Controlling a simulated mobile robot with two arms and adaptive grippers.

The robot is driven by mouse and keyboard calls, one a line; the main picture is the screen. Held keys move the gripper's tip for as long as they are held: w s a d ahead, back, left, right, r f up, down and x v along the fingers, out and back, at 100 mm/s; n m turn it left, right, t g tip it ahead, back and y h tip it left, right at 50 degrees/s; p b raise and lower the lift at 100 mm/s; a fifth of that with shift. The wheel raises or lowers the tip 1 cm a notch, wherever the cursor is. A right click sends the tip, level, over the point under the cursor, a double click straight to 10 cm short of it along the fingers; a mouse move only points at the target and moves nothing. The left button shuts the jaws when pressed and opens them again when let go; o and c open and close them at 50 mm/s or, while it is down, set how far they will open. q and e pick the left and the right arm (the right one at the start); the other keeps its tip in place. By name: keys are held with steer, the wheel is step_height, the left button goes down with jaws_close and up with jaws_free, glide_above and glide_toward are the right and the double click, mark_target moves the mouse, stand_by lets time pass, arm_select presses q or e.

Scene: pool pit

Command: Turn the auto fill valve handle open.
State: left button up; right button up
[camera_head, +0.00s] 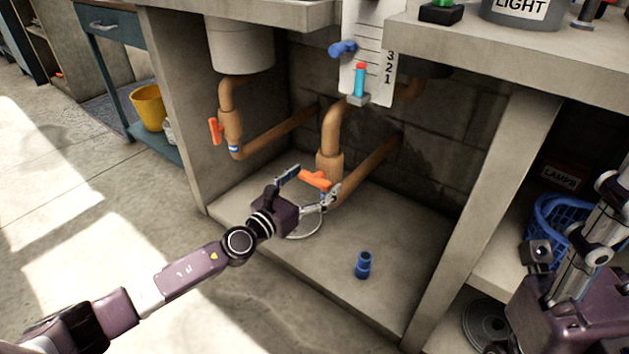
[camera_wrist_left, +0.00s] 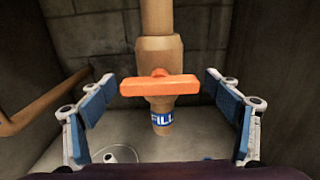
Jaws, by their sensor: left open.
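The orange fill valve handle (camera_head: 315,179) sits on a tan vertical pipe under the counter. My left gripper (camera_head: 308,186) is open at the valve. In the left wrist view its blue-padded fingers (camera_wrist_left: 162,100) stand on either side of the handle, with gaps and no visible contact. My right arm shows at the right edge of the head view; its fingertips are not clearly visible.
Another orange-handled valve (camera_head: 215,131) is on the left pipe. A blue fitting (camera_head: 363,265) stands on the shelf floor. A numbered gauge board (camera_head: 370,45) hangs above. A concrete partition (camera_head: 490,210) and blue basket (camera_head: 556,222) are at right. A yellow bucket (camera_head: 148,106) is at left.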

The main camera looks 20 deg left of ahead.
arm_select(q)
steer(key=shift+c, duration=0.5)
steer(key=c, duration=1.1)
